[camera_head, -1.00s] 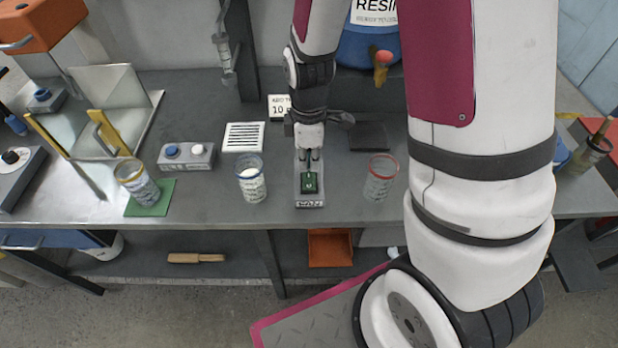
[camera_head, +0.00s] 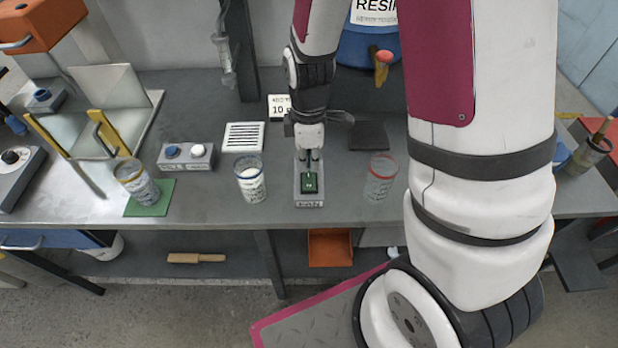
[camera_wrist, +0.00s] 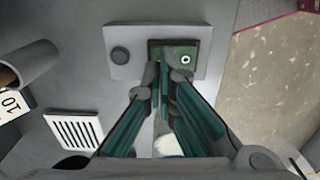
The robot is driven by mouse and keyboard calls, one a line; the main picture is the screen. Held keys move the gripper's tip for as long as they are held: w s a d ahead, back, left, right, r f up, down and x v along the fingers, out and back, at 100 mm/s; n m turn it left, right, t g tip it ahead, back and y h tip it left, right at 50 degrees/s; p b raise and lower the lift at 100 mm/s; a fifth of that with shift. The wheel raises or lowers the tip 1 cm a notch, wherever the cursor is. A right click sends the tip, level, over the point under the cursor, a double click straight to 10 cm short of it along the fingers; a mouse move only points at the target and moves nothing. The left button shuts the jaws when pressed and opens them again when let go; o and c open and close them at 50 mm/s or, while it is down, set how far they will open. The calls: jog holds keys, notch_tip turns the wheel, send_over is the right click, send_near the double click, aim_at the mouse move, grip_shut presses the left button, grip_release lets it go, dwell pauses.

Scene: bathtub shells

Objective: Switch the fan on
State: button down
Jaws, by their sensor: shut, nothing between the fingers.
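The fan switch box (camera_head: 309,202) is a small grey box with a label on its front face, standing near the front edge of the bench. It has a green rocker (camera_head: 310,183) with a pale round mark, also seen in the wrist view (camera_wrist: 194,50). My gripper (camera_head: 309,165) is shut and empty, pointing down at the back end of the rocker. In the wrist view its fingertips (camera_wrist: 163,72) overlap the rocker's near edge. I cannot tell whether they touch it.
A jar with white contents (camera_head: 251,186) stands left of the box and a red-rimmed jar (camera_head: 380,182) stands right. A white slotted vent (camera_head: 244,136) lies behind on the left.

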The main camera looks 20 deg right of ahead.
jog(key=shift+f+b, duration=0.6)
jog(key=shift+f, duration=0.55)
dwell(0.5)
jog(key=shift+r, duration=0.1)
jog(key=shift+r+p, duration=2.1)
jog(key=shift+r, duration=1.3)
jog(key=shift+r, duration=0.1)
notch_tip(320, 180, up, 16)
jog(key=m+t, duration=0.3)
jog(key=m, duration=0.3)
send_over(309, 173)
jog(key=s, duration=0.5)
jog(key=s+r+m+t, duration=0.2)
jog(key=s+r+m, duration=0.5)
jog(key=s+r, duration=0.3)
jog(key=shift+s+m+t, duration=0.3)
jog(key=shift+s, duration=0.7)
